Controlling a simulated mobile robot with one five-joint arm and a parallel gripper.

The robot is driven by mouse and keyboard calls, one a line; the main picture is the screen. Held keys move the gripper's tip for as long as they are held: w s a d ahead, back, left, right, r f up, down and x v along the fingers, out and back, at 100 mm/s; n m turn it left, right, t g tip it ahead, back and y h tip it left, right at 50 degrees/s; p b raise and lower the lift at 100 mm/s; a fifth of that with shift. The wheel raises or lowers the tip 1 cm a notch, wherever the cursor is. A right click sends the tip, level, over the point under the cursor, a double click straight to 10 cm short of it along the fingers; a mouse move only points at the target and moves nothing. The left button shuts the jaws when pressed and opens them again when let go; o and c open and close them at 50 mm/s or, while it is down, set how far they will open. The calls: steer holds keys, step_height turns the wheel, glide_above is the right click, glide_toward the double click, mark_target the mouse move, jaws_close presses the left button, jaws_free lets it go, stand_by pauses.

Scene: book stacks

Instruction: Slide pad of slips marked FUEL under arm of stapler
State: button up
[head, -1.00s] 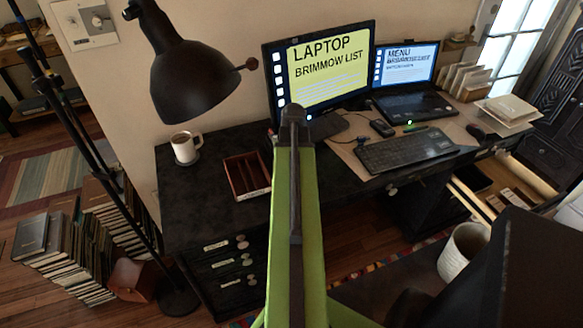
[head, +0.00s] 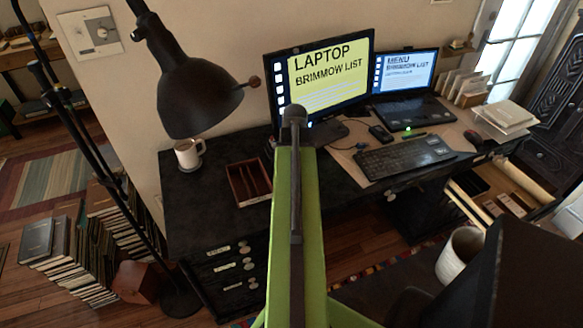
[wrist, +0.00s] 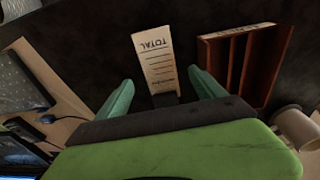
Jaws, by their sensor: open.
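In the wrist view a pale pad of slips (wrist: 154,58) lies on the black desk, ahead of and between my gripper's fingers. Upside-down print on it reads TOTAL, with lines of smaller print; I cannot read FUEL. My gripper (wrist: 162,94) is open, with a green finger on each side and nothing visibly held. In the head view my green arm hides the pad and the gripper, and I can make out no stapler.
A wooden divided tray (head: 236,184) and a mug (head: 188,153) stand on the black desk (head: 200,205). A lamp (head: 200,95) hangs over its left side. The monitor (head: 320,82), laptop (head: 405,112) and keyboard (head: 405,156) take up the right.

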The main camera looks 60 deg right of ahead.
step_height(320, 180, up, 14)
steer(key=s+a+p, duration=0.1)
steer(key=p, duration=1.1)
steer(key=shift+s+f, duration=0.15)
steer(key=shift+s, duration=0.05)
